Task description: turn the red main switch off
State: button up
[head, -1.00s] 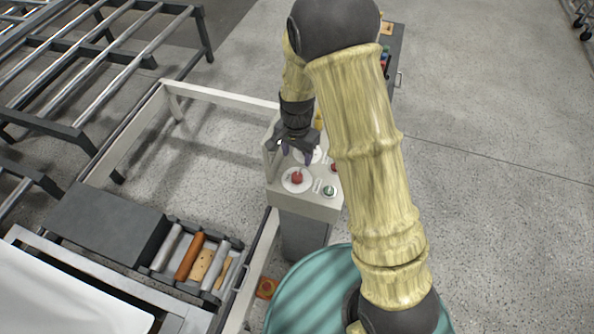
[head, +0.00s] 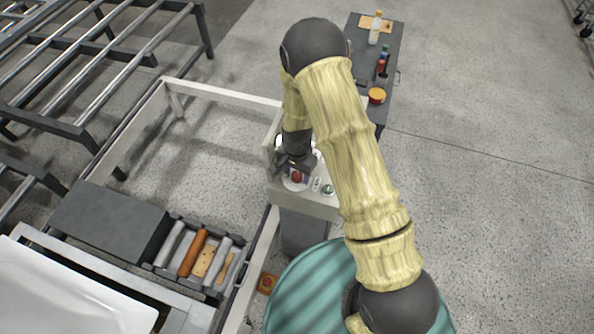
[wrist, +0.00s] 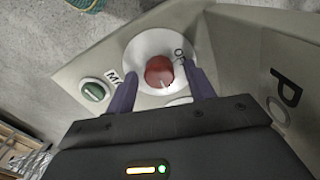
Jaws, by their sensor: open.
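The red main switch (wrist: 159,72) is a round red knob on a white round plate (wrist: 140,50) on the control box. In the wrist view the letters "MA" and "O" show on the plate's edge, and a white mark shows on the knob. My gripper (wrist: 160,88) is open, with one dark finger on each side of the knob; I cannot tell whether either touches it. In the head view the red switch (head: 297,177) is partly hidden just under my gripper (head: 294,170).
A green button (wrist: 94,91) sits beside the switch on the pale control box (head: 325,205). A dark bench (head: 362,30) with bottles and an orange-topped pot (head: 376,96) stands behind. A tray of rollers (head: 200,255) lies left of the box.

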jog(key=c, duration=1)
jog(key=shift+n+b, duration=0.35)
jog(key=shift+n, duration=0.05)
jog(key=n+b, duration=0.2)
jog(key=n, duration=0.1)
jog(key=shift+w+a+n, duration=0.1)
jog(key=shift+n, duration=0.2)
jog(key=n+b, duration=0.2)
jog(key=n, duration=0.2)
jog(key=n+b, duration=0.1)
jog(key=n, duration=0.4)
jog(key=n+b, duration=0.1)
jog(key=n, duration=0.3)
jog(key=shift+r+n, duration=0.1)
jog(key=shift+n, duration=0.2)
jog(key=shift+a, duration=0.1)
